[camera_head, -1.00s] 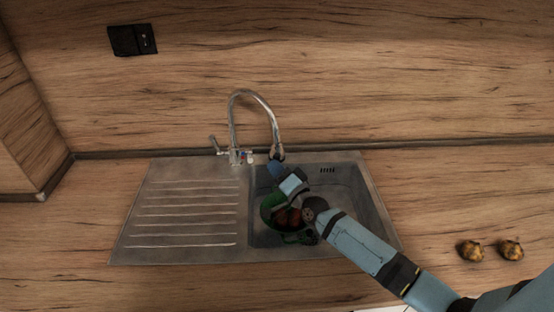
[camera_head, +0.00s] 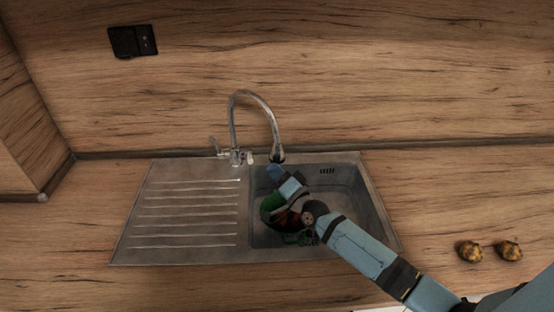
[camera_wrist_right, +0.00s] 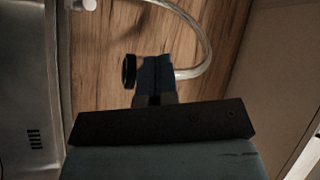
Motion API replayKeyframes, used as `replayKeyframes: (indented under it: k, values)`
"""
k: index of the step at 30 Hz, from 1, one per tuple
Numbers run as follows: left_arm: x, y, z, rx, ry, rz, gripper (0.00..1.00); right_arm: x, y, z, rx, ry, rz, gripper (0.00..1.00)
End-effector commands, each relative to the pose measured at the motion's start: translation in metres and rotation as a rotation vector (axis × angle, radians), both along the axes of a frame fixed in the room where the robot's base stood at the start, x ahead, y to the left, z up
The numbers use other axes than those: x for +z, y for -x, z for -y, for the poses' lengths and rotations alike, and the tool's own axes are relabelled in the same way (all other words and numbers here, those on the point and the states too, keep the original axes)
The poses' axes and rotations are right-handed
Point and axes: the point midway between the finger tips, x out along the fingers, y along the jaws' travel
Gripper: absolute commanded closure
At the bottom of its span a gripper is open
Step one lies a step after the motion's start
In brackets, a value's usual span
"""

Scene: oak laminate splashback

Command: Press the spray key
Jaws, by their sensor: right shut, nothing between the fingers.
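The chrome tap (camera_head: 256,95) arches over the sink, and its spray head (camera_head: 277,155) hangs at the end of the spout. The spray key itself is too small to make out. My right gripper (camera_head: 274,171) is shut and empty, with its blue fingertips just below and in front of the spray head. In the right wrist view the closed fingers (camera_wrist_right: 154,68) are beside the dark round end of the spray head (camera_wrist_right: 129,70); a small gap seems to show, but contact is hard to judge. My left gripper is out of view.
The sink basin (camera_head: 349,183) holds a green colander (camera_head: 270,203) with reddish-brown items, partly behind my right arm. A ribbed drainboard (camera_head: 190,210) is on the left. Two onion-like items (camera_head: 470,251) lie on the counter at right. A black socket (camera_head: 132,40) is on the splashback.

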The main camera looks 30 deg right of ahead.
Motion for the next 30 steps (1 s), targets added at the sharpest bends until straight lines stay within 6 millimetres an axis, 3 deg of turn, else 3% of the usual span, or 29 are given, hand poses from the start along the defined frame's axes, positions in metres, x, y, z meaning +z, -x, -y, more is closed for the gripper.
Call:
replayKeyframes:
  k: [5, 21, 30]
  values:
    - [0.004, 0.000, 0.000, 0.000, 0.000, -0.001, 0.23, 0.001, 0.004, -0.003, 0.001, -0.001, -0.002, 1.00]
    - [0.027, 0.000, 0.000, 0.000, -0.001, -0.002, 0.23, 0.001, 0.047, -0.031, 0.001, 0.000, -0.002, 1.00]
    - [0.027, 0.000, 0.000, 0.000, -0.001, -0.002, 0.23, 0.000, 0.050, -0.033, 0.000, 0.000, 0.000, 1.00]
